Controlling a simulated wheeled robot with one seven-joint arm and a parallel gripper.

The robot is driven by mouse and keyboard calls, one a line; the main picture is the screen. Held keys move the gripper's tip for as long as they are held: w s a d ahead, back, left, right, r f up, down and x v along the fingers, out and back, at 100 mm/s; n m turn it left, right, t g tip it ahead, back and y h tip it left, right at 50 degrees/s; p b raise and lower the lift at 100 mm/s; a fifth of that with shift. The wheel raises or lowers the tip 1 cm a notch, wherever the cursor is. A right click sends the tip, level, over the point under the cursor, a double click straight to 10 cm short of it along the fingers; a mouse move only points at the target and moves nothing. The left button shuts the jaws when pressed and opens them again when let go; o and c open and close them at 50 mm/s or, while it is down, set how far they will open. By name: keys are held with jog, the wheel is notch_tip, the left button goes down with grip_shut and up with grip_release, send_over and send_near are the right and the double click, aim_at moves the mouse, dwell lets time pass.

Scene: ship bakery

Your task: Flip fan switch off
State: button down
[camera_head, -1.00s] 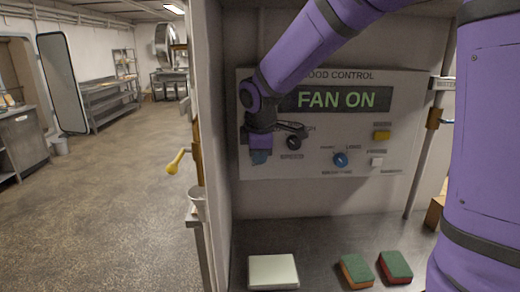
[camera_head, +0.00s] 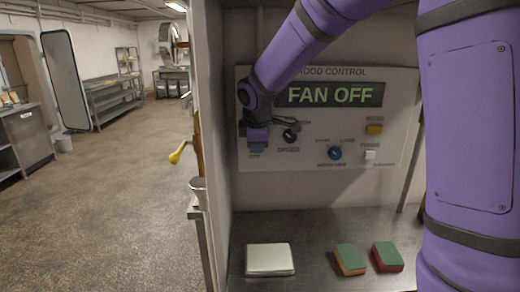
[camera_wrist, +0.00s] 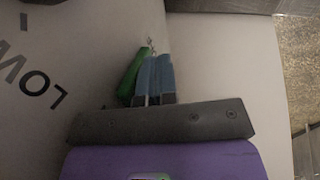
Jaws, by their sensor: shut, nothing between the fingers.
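The hood control panel (camera_head: 330,185) is on the wall ahead of me, and its display (camera_head: 335,95) reads "FAN OFF". My gripper (camera_head: 257,149) is at the panel's lower left and hides that part. In the wrist view my blue fingertips (camera_wrist: 154,62) are together, with nothing seen between them. A green lever-like piece (camera_wrist: 132,76) sits tilted right beside them, close to the panel face. I cannot tell whether they touch. The letters "LOW" show on the panel nearby.
On the counter (camera_head: 310,225) below lie a pale block (camera_head: 269,260) and two sponges (camera_head: 349,259) (camera_head: 387,256). A partition edge stands on the left, with open floor (camera_head: 110,200) beyond.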

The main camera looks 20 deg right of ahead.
jog(key=shift+w, duration=0.2)
jog(key=shift+r, duration=0.15)
jog(key=shift+r, duration=0.7)
jog(key=shift+s, duration=0.1)
